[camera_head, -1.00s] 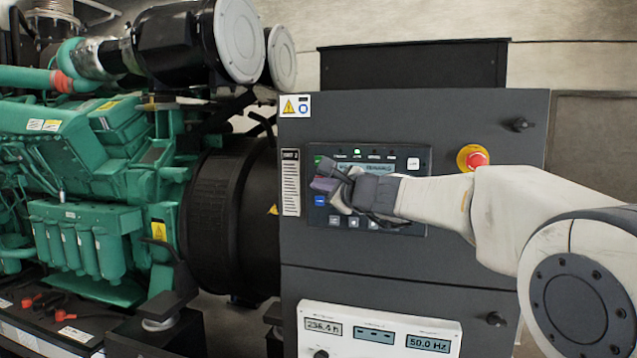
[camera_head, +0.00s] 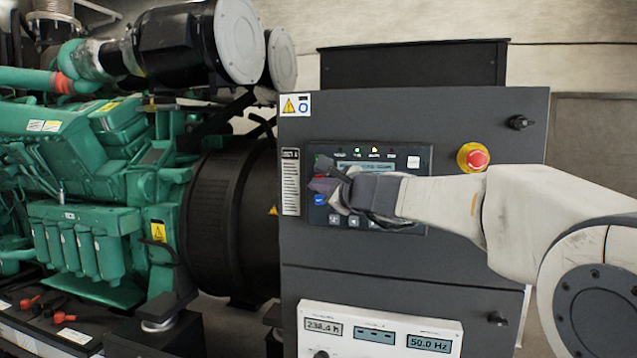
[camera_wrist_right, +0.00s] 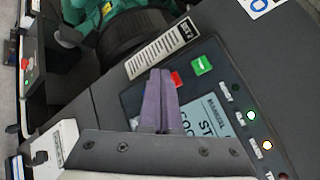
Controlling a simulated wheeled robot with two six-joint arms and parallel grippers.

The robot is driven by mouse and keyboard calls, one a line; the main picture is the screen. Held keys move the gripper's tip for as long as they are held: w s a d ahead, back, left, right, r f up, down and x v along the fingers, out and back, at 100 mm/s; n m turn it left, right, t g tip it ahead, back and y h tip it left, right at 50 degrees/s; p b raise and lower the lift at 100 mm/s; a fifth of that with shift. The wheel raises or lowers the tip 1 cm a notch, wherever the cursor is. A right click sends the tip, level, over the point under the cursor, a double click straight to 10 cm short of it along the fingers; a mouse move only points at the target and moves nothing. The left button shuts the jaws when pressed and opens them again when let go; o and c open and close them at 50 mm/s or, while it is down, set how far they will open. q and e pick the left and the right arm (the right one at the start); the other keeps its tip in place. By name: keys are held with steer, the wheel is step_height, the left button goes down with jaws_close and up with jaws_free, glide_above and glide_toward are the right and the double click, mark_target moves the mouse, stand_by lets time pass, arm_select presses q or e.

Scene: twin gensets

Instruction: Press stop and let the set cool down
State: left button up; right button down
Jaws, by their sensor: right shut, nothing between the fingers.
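The control panel (camera_head: 415,190) is on the dark cabinet, with a display (camera_head: 365,167) partly behind my right gripper (camera_head: 322,185). The gripper is shut and empty, its purple fingertips at the panel's left side. In the right wrist view, the shut fingers (camera_wrist_right: 160,100) point beside the red button (camera_wrist_right: 176,79); I cannot tell whether they touch it. The green button (camera_wrist_right: 202,65) is beyond it. The display (camera_wrist_right: 210,118) shows partly covered text starting "ST" and "COO". Two indicator lamps are lit, one greenish (camera_wrist_right: 253,115) and one amber-white (camera_wrist_right: 266,145). My left gripper is not in view.
A red emergency stop (camera_head: 477,158) on a yellow collar sits right of the panel, above my right forearm. A blue button (camera_head: 320,200) is just below the fingertips. The green engine (camera_head: 85,150) fills the left. A white meter panel (camera_head: 380,332) is below.

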steer(key=shift+s, duration=0.1)
steer(key=s, duration=0.1)
steer(key=s+a+b, duration=0.1)
steer(key=s, duration=0.1)
steer(key=s+a+b, duration=0.1)
steer(key=s, duration=0.1)
steer(key=shift+s, duration=0.25)
steer(key=shift+d, duration=0.1)
stand_by(0.4)
